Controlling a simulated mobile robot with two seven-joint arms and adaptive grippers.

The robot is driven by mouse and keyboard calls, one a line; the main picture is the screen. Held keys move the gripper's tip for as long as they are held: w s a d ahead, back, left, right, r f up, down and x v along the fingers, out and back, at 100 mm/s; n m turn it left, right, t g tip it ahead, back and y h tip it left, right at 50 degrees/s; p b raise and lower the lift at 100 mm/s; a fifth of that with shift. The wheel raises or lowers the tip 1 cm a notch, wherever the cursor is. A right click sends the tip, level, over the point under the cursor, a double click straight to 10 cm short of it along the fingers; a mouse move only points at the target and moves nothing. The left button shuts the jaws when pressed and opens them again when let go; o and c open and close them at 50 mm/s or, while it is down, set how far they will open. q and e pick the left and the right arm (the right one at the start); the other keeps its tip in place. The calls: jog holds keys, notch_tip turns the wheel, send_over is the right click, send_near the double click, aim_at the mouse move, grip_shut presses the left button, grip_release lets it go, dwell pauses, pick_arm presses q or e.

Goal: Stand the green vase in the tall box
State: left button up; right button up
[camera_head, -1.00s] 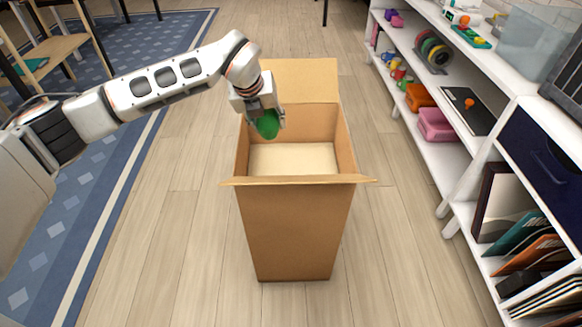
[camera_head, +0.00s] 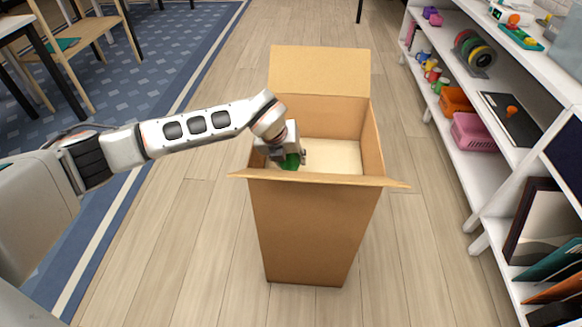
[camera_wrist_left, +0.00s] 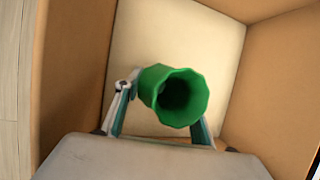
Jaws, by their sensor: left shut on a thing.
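The tall box (camera_head: 312,230) is brown cardboard and stands open on the floor, with flaps spread at the front and back. The vase's lower end is hidden. My right gripper is not in view.
A white shelf unit (camera_head: 440,110) with tape rolls, bins and books stands on the right. A wooden chair (camera_head: 75,55) and a blue rug (camera_head: 160,50) lie to the left. Wooden floor around the box is clear.

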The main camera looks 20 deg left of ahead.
aim_at(290, 168)
pick_arm(q)
jog(key=f, duration=0.3)
jog(key=shift+s, duration=0.2)
jog(key=shift+w+f+b, duration=0.15)
jog(key=shift+f+b, duration=0.2)
jog(key=shift+c, duration=0.6)
jog(key=shift+r, duration=0.15)
jog(key=o, duration=1)
jog(key=shift+o, duration=1.1)
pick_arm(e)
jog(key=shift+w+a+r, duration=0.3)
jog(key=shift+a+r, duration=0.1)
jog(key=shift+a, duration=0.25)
